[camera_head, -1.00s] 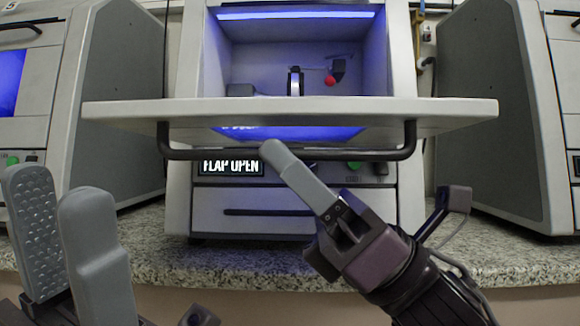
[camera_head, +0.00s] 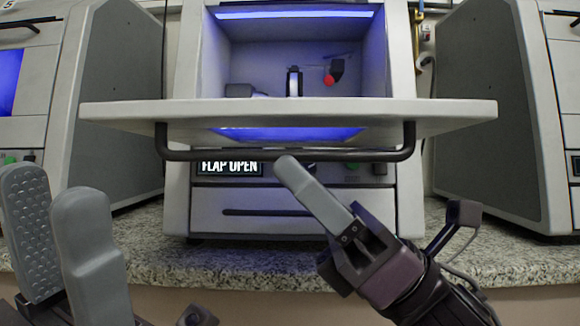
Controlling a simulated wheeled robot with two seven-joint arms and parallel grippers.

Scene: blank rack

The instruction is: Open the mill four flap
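The mill's flap (camera_head: 290,112) is folded down and stands out level from the front of the machine, with its dark bar handle (camera_head: 290,155) hanging below. The display (camera_head: 229,167) under it reads "FLAP OPEN". The lit chamber (camera_head: 290,60) behind the flap is exposed. My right gripper (camera_head: 288,166) has its fingertip just below the handle, seemingly apart from it; only one finger shows clearly, so its opening is hidden. My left gripper (camera_head: 50,185) is at the lower left, its two grey fingers spread with nothing between them, away from the flap.
Similar machines stand at the left (camera_head: 115,100) and right (camera_head: 490,110). The granite counter (camera_head: 270,265) runs beneath them. Inside the chamber are a dark spindle part (camera_head: 294,82) and a red ball (camera_head: 330,79). A drawer front (camera_head: 250,211) lies below the display.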

